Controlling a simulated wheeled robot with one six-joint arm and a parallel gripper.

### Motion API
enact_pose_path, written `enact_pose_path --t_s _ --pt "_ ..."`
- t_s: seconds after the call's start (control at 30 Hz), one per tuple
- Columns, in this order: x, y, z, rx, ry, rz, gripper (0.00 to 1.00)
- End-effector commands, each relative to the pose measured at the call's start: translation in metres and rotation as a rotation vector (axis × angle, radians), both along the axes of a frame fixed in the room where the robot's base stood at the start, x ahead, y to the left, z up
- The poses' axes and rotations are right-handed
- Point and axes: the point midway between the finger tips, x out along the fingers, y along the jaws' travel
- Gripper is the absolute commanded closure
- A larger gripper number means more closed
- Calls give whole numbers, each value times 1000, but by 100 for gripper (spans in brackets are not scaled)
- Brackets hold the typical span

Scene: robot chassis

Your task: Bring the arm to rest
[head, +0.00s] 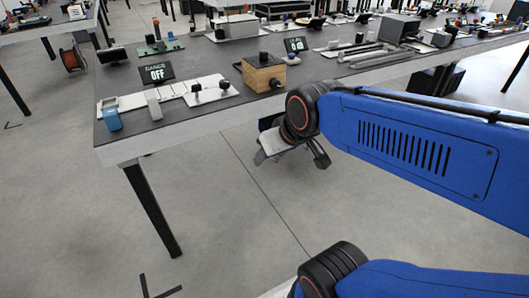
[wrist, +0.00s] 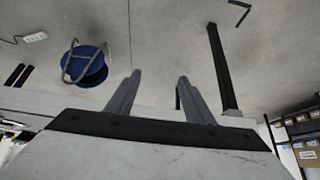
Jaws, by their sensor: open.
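My gripper (head: 290,158) hangs at the end of my blue arm in the head view, beyond the near edge of the long dark table (head: 140,133) and over open floor. The wrist joint partly hides it. In the wrist view both grey fingers of my gripper (wrist: 159,88) stand apart with nothing between them. It touches no object that I can see.
On the table are a wooden box (head: 263,74) with a black knob, an OFF display (head: 156,73) and a blue-grey device (head: 111,114). The floor below the arm is clear.

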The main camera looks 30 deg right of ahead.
Motion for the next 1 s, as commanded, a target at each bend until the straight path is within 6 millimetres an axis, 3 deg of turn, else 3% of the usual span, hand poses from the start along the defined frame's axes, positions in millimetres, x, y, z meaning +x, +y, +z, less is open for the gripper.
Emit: enact_pose_path --t_s 0.33,0.6,0.7,1.0 --pt "-4 -1 0 0 7 -2 52" --pt "-62 -12 -5 -10 130 -45 52" --pt "-75 -14 -6 -12 159 -56 52" --pt "-77 -14 -7 -13 165 -57 52"
